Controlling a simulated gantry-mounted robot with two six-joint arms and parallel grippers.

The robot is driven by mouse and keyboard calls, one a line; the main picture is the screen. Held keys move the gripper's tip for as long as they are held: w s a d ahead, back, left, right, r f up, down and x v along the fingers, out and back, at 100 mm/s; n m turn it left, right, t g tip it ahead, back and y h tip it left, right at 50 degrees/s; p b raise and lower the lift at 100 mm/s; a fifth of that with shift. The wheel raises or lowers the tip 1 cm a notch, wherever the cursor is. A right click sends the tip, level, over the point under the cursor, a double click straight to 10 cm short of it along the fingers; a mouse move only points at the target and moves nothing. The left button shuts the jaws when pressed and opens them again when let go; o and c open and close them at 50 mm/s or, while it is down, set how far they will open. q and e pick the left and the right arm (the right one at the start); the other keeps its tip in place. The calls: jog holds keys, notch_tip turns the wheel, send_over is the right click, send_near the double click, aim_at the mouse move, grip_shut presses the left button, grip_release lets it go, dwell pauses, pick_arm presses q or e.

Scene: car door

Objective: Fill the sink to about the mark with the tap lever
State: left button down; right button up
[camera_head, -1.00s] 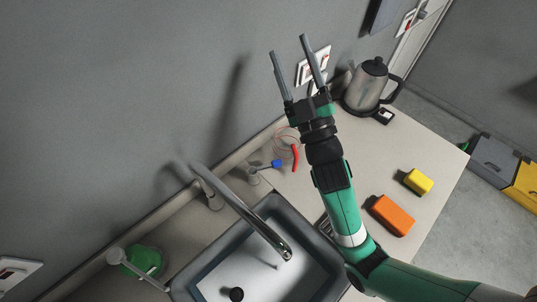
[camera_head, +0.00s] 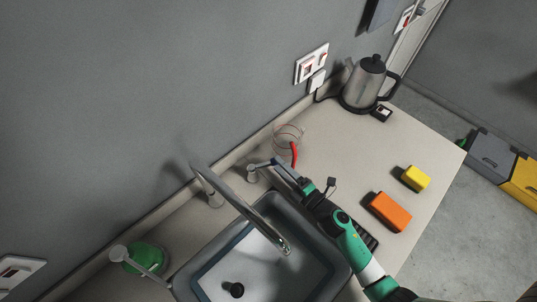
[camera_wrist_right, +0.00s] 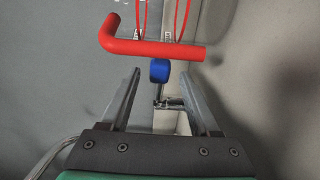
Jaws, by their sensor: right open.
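The grey sink (camera_head: 330,260) is set in the counter, with a dark round piece (camera_head: 236,290) on its floor. I cannot make out any water or fill mark. The curved metal spout (camera_head: 243,208) reaches over the sink. The fingers partly hide the lever in the head view. My left gripper is out of view.
An orange block (camera_head: 390,212), a yellow block (camera_head: 416,178) and a kettle (camera_head: 365,83) stand to the right. A green round object (camera_head: 146,257) is left of the sink. The wall is close behind.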

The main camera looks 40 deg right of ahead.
aim_at(272, 159)
jog(key=w+b, duration=0.1)
jog(key=w, duration=0.5)
jog(key=shift+w+d, duration=0.15)
grip_shut()
dwell(1.1)
